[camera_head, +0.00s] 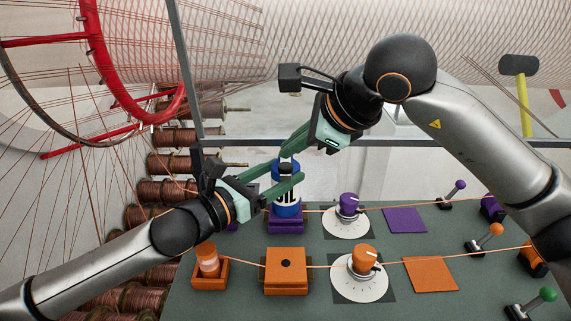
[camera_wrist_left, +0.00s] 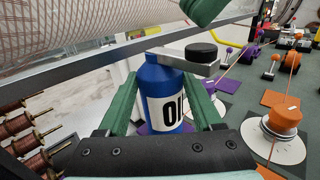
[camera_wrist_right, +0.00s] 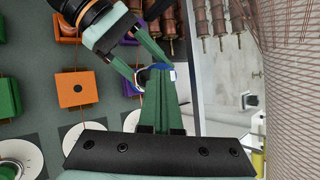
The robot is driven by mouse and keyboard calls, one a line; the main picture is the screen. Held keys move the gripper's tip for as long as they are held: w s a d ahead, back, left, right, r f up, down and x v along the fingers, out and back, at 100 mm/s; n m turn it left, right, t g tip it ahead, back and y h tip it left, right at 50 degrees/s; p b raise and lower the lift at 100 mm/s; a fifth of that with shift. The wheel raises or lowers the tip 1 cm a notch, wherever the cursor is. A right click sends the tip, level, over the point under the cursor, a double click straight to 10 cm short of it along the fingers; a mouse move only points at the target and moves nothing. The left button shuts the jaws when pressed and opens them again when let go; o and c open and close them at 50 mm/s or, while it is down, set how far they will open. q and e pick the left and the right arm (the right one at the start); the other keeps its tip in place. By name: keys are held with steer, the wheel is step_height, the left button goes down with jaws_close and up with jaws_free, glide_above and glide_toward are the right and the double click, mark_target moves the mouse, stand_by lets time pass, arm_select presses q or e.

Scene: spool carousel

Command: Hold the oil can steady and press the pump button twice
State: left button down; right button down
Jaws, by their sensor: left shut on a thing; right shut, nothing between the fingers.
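The blue oil can (camera_head: 287,210), with a white label with dark lettering, stands upright at the purple block (camera_head: 285,224). My left gripper (camera_head: 287,180) is shut on the can's body, one finger on each side. In the left wrist view the can (camera_wrist_left: 163,80) shows between the fingers, with a round black pump button (camera_wrist_left: 201,51) on a pale arm at its top. My right gripper (camera_head: 287,155) is shut and empty, pointing down over the can's top. In the left wrist view its green tip is above the button, apart from it. In the right wrist view its fingers hide the button.
An orange block (camera_head: 286,284) with a hole and an orange knob (camera_head: 364,259) on a white dial are in front. A purple knob (camera_head: 349,204) and purple square (camera_head: 405,220) lie to the right. Copper spools (camera_head: 168,191) and a red wheel are at the left. A frame bar runs behind.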

mark_target(292, 168)
steer(key=shift+r, duration=2.5)
arm_select(q)
jaws_free()
